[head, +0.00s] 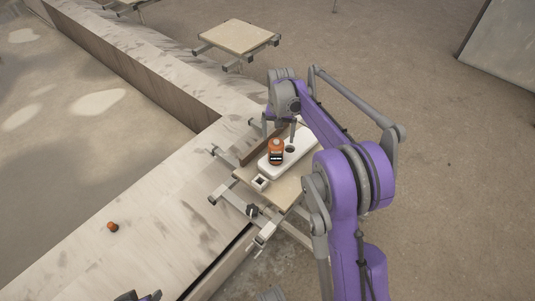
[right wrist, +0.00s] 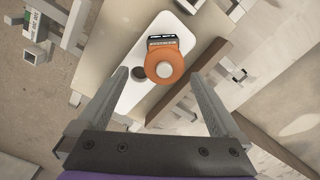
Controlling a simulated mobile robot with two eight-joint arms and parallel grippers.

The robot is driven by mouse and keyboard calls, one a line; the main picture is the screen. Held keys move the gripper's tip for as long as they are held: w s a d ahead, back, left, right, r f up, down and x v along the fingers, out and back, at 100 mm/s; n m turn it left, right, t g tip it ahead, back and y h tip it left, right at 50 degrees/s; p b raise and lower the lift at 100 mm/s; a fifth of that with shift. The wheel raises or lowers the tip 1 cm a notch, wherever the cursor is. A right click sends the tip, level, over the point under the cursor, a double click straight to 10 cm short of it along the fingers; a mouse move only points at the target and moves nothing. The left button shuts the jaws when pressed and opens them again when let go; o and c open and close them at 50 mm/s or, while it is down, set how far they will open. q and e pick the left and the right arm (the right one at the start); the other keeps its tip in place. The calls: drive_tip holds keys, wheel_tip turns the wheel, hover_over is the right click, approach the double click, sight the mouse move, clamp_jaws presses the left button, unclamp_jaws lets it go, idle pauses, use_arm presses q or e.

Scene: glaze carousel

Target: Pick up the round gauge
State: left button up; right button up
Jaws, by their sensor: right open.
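The round gauge (head: 276,152) looks like an orange, round-topped piece with a black-and-white panel on its side. It stands upright on a white plate with a dark round hole beside it. In the right wrist view the gauge (right wrist: 165,63) shows from above, with a pale disc on top. My right gripper (head: 279,130) is open and points down just beyond the gauge in the head view. In the right wrist view its fingers stand apart on either side, below the gauge, not visibly touching it.
The white plate (head: 298,143) lies on a beige platform with grey metal arms. A brown bar (right wrist: 196,78) runs along one side of it. A small orange-brown cylinder (head: 113,227) lies on the pale ledge. Another beige platform (head: 236,37) stands empty farther back.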

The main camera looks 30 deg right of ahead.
sight(278, 141)
wheel_tip(278, 141, down, 4)
drive_tip(key=shift+r+b, duration=0.15)
drive_tip(key=shift+b, duration=0.15)
drive_tip(key=f, duration=0.3)
drive_tip(key=f+b, duration=0.1)
drive_tip(key=f, duration=0.1)
drive_tip(key=shift+a+f, duration=0.3)
drive_tip(key=shift+r, duration=0.1)
drive_tip(key=c, duration=1.4)
wheel_tip(278, 141, up, 10)
drive_tip(key=shift+f+p, duration=0.2)
drive_tip(key=shift+p, duration=0.6)
drive_tip(key=shift+f, duration=0.1)
